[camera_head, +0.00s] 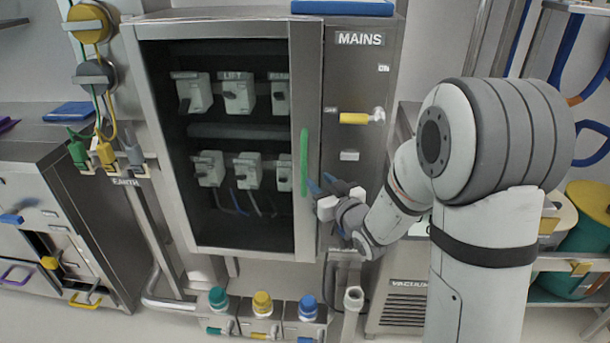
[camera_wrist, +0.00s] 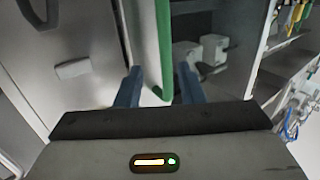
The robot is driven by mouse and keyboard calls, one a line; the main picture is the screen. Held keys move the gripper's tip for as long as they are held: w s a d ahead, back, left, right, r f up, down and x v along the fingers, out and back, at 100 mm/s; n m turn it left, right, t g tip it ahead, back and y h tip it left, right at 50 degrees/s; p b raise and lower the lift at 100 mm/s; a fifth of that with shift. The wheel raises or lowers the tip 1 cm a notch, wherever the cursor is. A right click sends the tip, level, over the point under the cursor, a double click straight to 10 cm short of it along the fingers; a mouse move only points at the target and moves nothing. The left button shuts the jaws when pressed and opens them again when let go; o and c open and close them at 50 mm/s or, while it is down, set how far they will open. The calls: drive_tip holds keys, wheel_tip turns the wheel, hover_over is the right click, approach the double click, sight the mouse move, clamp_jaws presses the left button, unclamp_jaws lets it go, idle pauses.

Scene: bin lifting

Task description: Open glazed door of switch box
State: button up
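The switch box (camera_head: 357,80) is a grey metal cabinet marked MAINS. Its glazed door (camera_head: 305,235) looks closed, with rows of grey switches behind the glass. A green upright handle (camera_head: 304,162) is on the door's right frame. My gripper (camera_head: 321,182) is just right of the handle's lower part, its blue fingers apart. In the wrist view, the handle (camera_wrist: 165,40) runs down between the two fingers of my gripper (camera_wrist: 160,82), with space visible on both sides. I cannot tell whether the fingertips reach past the handle in depth.
A yellow-handled lever (camera_head: 355,118) sticks out from the MAINS panel. Green, yellow and blue-capped units (camera_head: 262,305) stand below the box. Earth clamps with cables (camera_head: 103,150) hang at left, beside a drawer cabinet (camera_head: 45,165). A vacuum unit (camera_head: 402,300) is at lower right.

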sight(305, 170)
drive_tip(key=shift+y, duration=0.4)
drive_tip(key=x, duration=0.8)
drive_tip(key=shift+s+a+f, duration=0.1)
drive_tip(key=shift+a, duration=0.1)
drive_tip(key=shift+c, duration=0.2)
clamp_jaws()
